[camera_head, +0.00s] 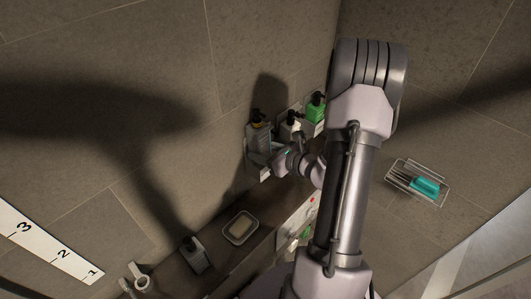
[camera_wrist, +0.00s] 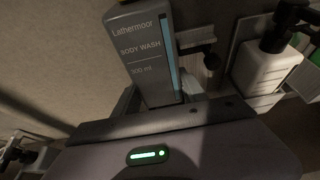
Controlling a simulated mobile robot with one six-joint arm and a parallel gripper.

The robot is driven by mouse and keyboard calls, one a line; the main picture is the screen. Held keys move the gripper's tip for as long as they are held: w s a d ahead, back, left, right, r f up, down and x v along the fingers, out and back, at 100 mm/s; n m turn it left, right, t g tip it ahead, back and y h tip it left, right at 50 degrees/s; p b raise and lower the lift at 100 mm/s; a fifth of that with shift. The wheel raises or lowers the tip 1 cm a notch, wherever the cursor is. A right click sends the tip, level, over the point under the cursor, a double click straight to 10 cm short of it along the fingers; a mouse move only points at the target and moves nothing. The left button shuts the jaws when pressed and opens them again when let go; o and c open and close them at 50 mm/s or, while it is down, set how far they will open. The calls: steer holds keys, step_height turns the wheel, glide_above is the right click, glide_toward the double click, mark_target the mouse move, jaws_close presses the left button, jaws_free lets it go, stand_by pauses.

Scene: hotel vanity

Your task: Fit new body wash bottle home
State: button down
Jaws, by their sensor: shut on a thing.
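The body wash bottle (camera_head: 260,138) is grey with a dark pump top and stands upright against the tiled wall. In the wrist view its label on the bottle (camera_wrist: 143,52) reads Lathermoor BODY WASH 300 ml, with a blue strip down one side. My gripper (camera_head: 266,159) is shut on its lower part; the jaws (camera_wrist: 160,98) also show in the wrist view. A pale holder piece (camera_head: 254,168) shows just below the bottle. The bottle's base is hidden, so I cannot tell whether it is fully seated.
A white pump bottle (camera_head: 291,128) and a green one (camera_head: 316,106) stand in wall holders close to the right. A wire basket (camera_head: 418,184) hangs on the right wall.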

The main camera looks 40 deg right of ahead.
mark_target(264, 173)
steer(key=shift+w+r, duration=0.15)
steer(key=shift+w, duration=0.2)
steer(key=shift+a+f+b, duration=0.1)
steer(key=shift+f+b, duration=1.5)
steer(key=shift+f, duration=0.1)
steer(key=shift+s+a+f+b, duration=0.25)
steer(key=shift+f+b, duration=0.3)
steer(key=shift+f, duration=0.05)
steer(key=shift+s+a+f+b, duration=0.2)
steer(key=shift+s+f+b, duration=0.05)
steer(key=shift+f+b, duration=0.3)
steer(key=shift+s+a+f+b, duration=0.15)
steer(key=shift+s+f+b, duration=0.1)
steer(key=shift+f+b, duration=0.5)
steer(key=shift+s+a+f+b, duration=0.1)
steer(key=shift+s+f+b, duration=0.1)
steer(key=shift+f+b, duration=0.5)
steer(key=shift+r, duration=0.1)
steer(key=shift+w+d+r+p, duration=0.15)
steer(key=shift+w+r+p, duration=0.1)
steer(key=shift+r+p, duration=0.5)
steer(key=shift+w+d+r+p, duration=0.1)
steer(key=shift+w+r+p, duration=0.15)
steer(key=shift+r+p, duration=0.45)
steer(key=shift+w+d+r+p, duration=0.15)
steer(key=shift+r+p, duration=0.1)
steer(key=shift+r, duration=0.25)
steer(key=shift+w+d+r+p, duration=0.15)
steer(key=shift+r+p, duration=0.05)
steer(key=shift+r, duration=0.25)
